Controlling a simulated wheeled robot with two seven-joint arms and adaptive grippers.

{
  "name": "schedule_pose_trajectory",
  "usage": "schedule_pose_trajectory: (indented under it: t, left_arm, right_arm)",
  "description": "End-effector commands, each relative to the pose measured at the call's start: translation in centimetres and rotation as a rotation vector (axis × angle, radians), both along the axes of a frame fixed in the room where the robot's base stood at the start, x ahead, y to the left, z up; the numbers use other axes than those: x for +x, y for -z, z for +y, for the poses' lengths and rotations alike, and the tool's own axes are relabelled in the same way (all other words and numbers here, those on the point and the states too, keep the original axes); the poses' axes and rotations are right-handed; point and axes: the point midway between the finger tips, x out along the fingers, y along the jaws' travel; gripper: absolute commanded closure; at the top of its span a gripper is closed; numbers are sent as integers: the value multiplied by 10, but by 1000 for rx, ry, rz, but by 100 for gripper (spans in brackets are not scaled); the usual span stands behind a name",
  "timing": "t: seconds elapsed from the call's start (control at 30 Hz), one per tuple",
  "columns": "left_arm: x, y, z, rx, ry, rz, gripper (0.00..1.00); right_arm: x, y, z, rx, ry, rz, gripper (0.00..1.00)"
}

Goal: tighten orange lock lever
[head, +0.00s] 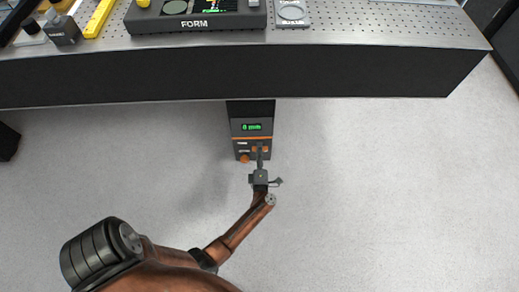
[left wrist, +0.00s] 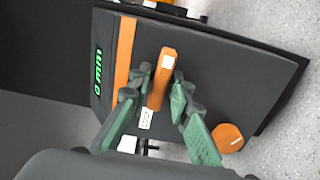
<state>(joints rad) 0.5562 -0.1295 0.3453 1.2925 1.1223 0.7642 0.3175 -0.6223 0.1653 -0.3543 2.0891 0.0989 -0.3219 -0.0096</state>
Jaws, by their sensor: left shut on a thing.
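The orange lock lever (left wrist: 162,78) stands out from the dark front panel of a small control box (head: 251,130) below the table edge. My left gripper (head: 260,158) reaches this panel from the front. In the left wrist view, its green-padded fingers (left wrist: 160,90) lie on both sides of the lever and are shut on it. The lever's white-marked end shows between the fingertips. In the head view the gripper partly covers the lever. My right gripper is not in view.
A round orange knob (left wrist: 229,138) sits on the same panel, close to one finger. A green lit display (head: 251,127) is above an orange stripe. The table's dark front edge (head: 350,75) overhangs behind. The floor around the box is clear.

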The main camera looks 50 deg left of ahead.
Motion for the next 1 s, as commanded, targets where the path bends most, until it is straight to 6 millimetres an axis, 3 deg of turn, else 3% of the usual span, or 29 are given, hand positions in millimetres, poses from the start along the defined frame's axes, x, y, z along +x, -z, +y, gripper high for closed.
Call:
schedule_pose_trajectory:
  t: [0.43,0.47,0.57,1.0]
  left_arm:
    - [0,2,-2,-10,3,-5,100]
    - [0,2,-2,-10,3,-5,80]
    - [0,2,-2,-10,3,-5,73]
    - [0,0,0,-7,0,-6,71]
  right_arm:
    - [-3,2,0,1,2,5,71]
    - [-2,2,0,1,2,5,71]
    - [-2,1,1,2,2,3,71]
    - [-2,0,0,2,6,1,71]
